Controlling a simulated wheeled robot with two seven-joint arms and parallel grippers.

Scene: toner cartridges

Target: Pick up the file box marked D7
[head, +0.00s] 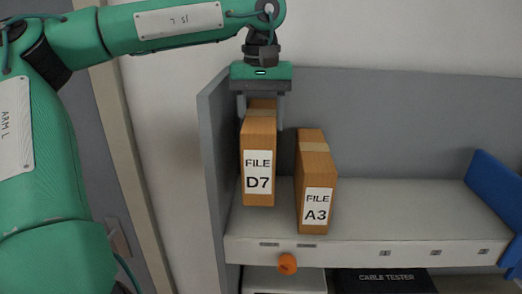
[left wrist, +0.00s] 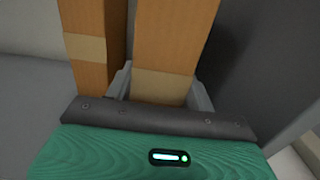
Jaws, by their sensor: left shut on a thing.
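The file box marked D7 (head: 258,180) is an upright orange-brown box with a white label, at the left end of the shelf in the head view. My left gripper (head: 261,102) comes down from above and is shut on its top, one finger on each side. In the left wrist view the D7 box (left wrist: 175,45) stands between the two fingers of the left gripper (left wrist: 162,88). The D7 box's bottom appears higher than that of the box beside it; I cannot tell for sure whether it touches the shelf. My right gripper is not in view.
The file box marked A3 (head: 316,180) stands just right of D7, with a narrow gap. A grey side panel (head: 213,160) is close on the left. The white shelf (head: 400,208) is clear to the right, up to a blue panel (head: 492,185). An orange knob (head: 288,263) sits below.

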